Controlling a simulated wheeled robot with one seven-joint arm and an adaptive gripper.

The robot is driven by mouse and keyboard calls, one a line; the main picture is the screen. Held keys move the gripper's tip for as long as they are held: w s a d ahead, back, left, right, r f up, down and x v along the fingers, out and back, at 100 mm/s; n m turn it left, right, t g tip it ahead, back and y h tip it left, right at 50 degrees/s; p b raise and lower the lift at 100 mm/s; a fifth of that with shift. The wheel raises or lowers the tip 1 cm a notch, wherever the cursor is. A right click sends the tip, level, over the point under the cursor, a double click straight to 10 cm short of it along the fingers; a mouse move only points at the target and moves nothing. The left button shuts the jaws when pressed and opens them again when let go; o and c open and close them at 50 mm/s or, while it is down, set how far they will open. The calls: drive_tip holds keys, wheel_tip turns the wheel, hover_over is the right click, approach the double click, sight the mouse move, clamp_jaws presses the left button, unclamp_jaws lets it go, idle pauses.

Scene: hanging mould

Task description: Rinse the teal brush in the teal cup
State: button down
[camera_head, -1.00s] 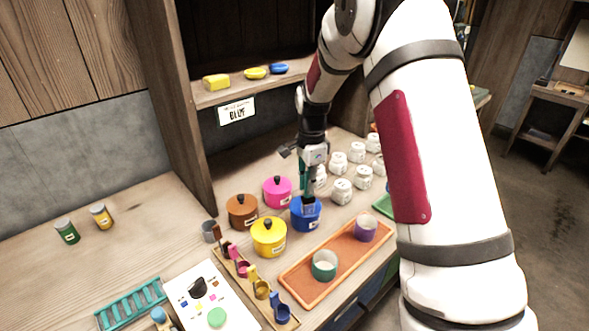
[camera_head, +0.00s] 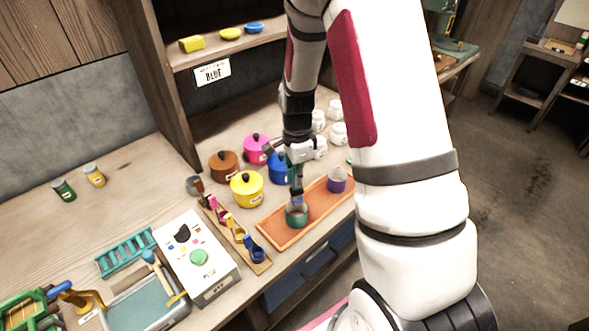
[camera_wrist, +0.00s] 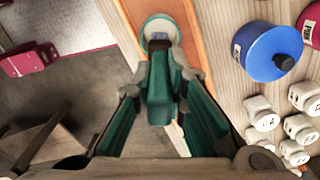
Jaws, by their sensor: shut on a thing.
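The teal cup (camera_head: 297,217) stands on the orange tray (camera_head: 274,234) in the head view. It also shows at the top of the wrist view (camera_wrist: 148,24). My gripper (camera_head: 299,160) is above the cup and shut on the teal brush (camera_wrist: 158,92), which points down toward the cup. The brush's lower end looks dark or bluish and overlaps the cup's opening in both views. I cannot tell how deep it is inside. The gripped part of the brush is partly hidden by the fingers.
A purple cup (camera_head: 338,181) shares the tray. Blue (camera_head: 280,168), yellow (camera_head: 246,190), pink (camera_head: 257,147) and brown (camera_head: 223,166) pots stand behind it. A rack of small coloured scoops (camera_head: 237,236) lies left of the tray. Several white jars (camera_wrist: 262,113) stand to the right.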

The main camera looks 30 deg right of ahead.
sight(297, 195)
drive_tip(key=shift+f+b, duration=1.2)
drive_tip(key=shift+f, duration=2.75)
drive_tip(key=shift+r+p, duration=1.5)
drive_tip(key=shift+r, duration=3.1)
drive_tip(key=shift+r, duration=0.1)
drive_tip(key=shift+r+p, duration=0.6)
drive_tip(key=shift+r, duration=1.3)
